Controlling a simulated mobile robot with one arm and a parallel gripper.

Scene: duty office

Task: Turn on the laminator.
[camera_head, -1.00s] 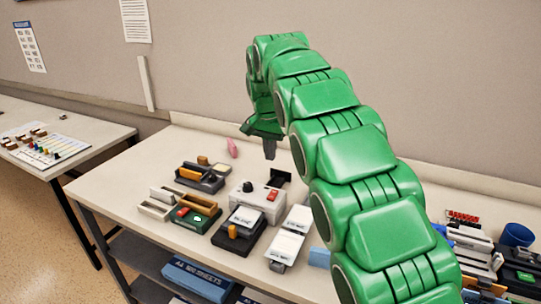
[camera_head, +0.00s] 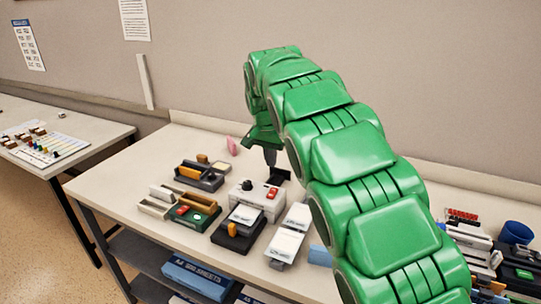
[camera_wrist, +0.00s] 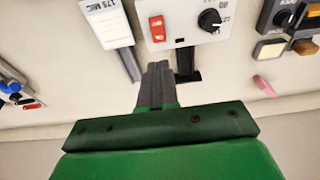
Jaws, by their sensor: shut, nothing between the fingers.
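A white box with a red rocker switch and a black dial, which looks like the laminator (camera_head: 258,205), stands mid-table. Its red switch (camera_head: 271,194) faces up at the right of its top, and the black dial (camera_head: 248,186) is at the left. In the wrist view the white box (camera_wrist: 185,30) is upside down, with the red switch (camera_wrist: 157,28) beyond my fingertips. My gripper (camera_head: 271,163) is shut and empty, pointing down just behind the box, apart from the switch. The wrist view shows its closed fingers (camera_wrist: 157,70). I cannot tell the switch's position.
A dark tray with a yellow item (camera_head: 200,176) and a green device (camera_head: 192,212) stand left of the box. A black device (camera_head: 238,232) is in front, white label units (camera_head: 287,240) to the right. A pink object (camera_head: 232,145) lies behind. A blue cup (camera_head: 516,234) stands far right.

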